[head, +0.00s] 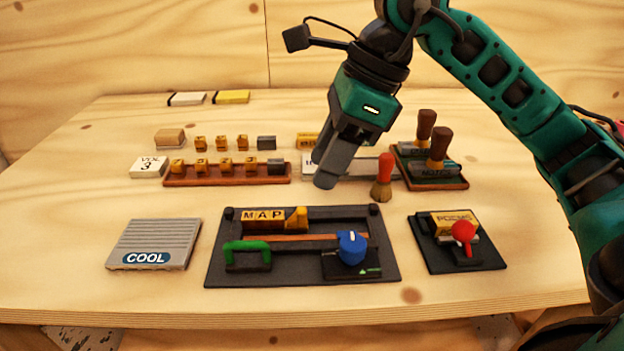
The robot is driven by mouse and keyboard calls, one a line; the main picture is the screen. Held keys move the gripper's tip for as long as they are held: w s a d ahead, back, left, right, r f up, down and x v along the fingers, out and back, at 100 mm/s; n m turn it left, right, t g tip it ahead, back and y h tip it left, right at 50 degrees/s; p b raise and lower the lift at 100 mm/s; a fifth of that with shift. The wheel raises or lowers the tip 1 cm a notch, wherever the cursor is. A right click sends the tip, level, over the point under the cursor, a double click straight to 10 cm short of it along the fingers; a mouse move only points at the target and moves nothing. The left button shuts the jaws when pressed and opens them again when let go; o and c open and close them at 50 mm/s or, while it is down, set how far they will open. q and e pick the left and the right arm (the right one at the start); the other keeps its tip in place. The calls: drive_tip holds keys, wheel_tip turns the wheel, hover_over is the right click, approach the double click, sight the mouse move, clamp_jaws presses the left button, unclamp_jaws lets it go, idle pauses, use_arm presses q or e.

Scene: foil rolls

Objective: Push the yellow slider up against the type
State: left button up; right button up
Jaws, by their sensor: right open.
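The type (262,215) is a row of yellow letter blocks reading MAP, in the back left part of a dark tray (215,270) at the table's front middle. The yellow slider (298,218) stands at the right end of the row, in the same channel. It looks very close to the last letter; I cannot tell whether they touch. My right gripper (328,172) hangs above and behind the tray, up and right of the slider, pointing down and clear of it. It is open, with its fingers overlapping in this view. My left gripper is not in view.
The tray also carries a green handle (247,253) and a blue knob (351,247). A grey COOL plate (156,240) lies left, a red-knobbed POEMS stand (463,237) right. Behind are a red-handled brush (383,175), brown-handled stamps (438,148) and a letter rack (226,177).

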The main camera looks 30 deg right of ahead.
drive_tip(key=v, duration=0.5)
drive_tip(key=shift+p, duration=0.4)
